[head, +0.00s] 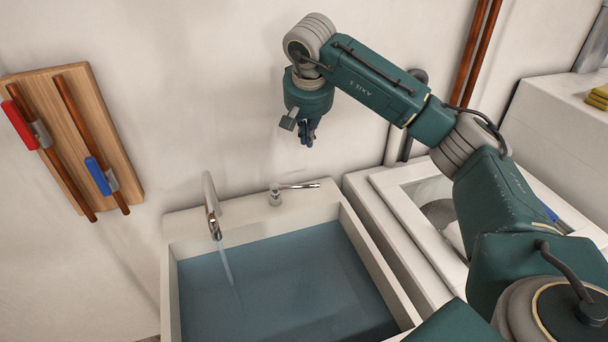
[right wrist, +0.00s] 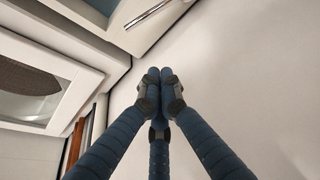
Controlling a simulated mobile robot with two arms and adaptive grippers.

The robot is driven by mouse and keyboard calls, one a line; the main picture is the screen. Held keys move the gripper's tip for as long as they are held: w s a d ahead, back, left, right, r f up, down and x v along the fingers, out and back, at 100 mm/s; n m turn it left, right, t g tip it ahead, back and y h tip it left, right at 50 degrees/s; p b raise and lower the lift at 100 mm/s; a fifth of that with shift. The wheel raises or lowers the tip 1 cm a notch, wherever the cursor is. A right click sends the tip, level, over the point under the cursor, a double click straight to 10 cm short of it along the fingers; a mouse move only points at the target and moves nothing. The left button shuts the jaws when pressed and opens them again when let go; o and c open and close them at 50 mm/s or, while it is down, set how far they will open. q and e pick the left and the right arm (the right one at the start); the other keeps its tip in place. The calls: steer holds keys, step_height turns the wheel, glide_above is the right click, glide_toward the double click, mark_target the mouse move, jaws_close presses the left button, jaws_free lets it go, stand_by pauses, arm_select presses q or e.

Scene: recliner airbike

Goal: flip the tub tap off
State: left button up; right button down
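The chrome tap spout (head: 212,207) stands at the back left corner of the tub (head: 365,245). A thin stream of water (head: 229,265) runs from it into the blue water. The tap's lever handle (head: 298,186) sits on the back rim, pointing right; its bar also shows at the top of the right wrist view (right wrist: 150,13). My right gripper (head: 308,138) hangs above the lever, apart from it, near the wall. In the right wrist view its blue fingers (right wrist: 160,78) meet at the tips with nothing between them. My left gripper is in neither view.
A wooden wall board (head: 65,90) carries two copper pipes with a red handle (head: 19,117) and a blue handle (head: 98,176). A white counter with a framed basin (head: 400,205) stands right of the tub. The wall is close behind the lever.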

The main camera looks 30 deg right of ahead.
mark_target(295, 188)
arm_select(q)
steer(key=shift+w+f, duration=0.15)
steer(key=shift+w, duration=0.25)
arm_select(e)
steer(key=shift+w+f, duration=0.3)
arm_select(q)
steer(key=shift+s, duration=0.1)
arm_select(e)
steer(key=shift+s, duration=0.1)
step_height(295, 188, down, 10)
steer(key=p, duration=0.4)
steer(key=shift+d, duration=0.15)
steer(key=shift+s+a, duration=0.2)
steer(key=shift+s, duration=0.05)
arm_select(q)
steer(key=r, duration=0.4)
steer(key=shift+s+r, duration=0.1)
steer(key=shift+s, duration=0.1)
arm_select(e)
steer(key=shift+f, duration=0.15)
